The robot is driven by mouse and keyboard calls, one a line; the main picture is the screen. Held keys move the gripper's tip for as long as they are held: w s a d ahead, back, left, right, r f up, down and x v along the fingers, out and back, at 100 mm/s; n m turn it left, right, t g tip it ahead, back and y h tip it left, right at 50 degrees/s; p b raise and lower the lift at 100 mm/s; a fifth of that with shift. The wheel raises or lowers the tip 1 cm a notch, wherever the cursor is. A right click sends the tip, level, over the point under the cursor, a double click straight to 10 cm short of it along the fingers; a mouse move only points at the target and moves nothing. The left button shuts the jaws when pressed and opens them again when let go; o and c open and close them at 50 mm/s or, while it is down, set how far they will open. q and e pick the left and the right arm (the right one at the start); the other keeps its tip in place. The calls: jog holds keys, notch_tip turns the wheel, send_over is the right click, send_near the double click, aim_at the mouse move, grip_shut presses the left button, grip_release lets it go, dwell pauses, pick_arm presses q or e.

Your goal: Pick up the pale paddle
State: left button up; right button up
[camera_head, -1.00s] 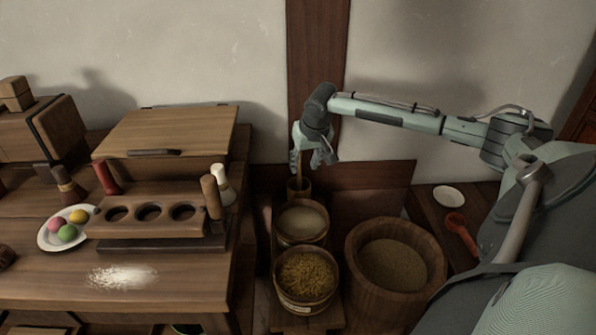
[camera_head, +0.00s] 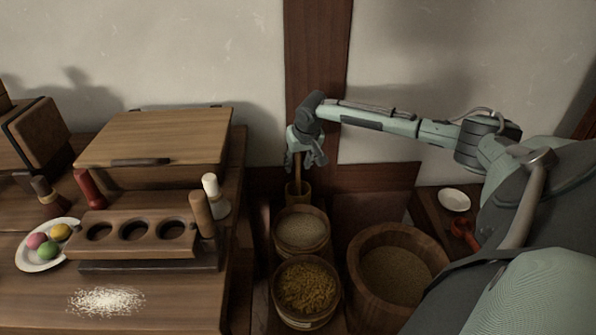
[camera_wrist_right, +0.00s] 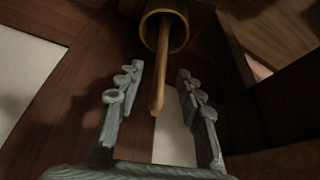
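A wooden stick, likely the handle of the pale paddle (camera_head: 297,171), stands up out of a small wooden holder cup (camera_head: 298,193) at the foot of the dark post. Its lower end is hidden inside the cup. My right gripper (camera_head: 304,155) hangs above the cup at the handle's upper part. In the right wrist view, the gripper (camera_wrist_right: 160,75) is open, with a finger on each side of the handle (camera_wrist_right: 157,98) and gaps on both sides. The cup's rim (camera_wrist_right: 184,36) is beyond the fingertips. My left gripper is not in view.
Below the cup stand a tub of pale grain (camera_head: 301,228), a tub of yellow strands (camera_head: 307,288) and a larger wooden tub (camera_head: 437,258). A white dish (camera_head: 454,200) and a red ladle (camera_head: 463,233) lie at right. A worktable (camera_head: 170,310) fills the left.

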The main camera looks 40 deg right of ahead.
jog(key=shift+x, duration=0.85)
jog(key=shift+c, duration=0.4)
grip_shut()
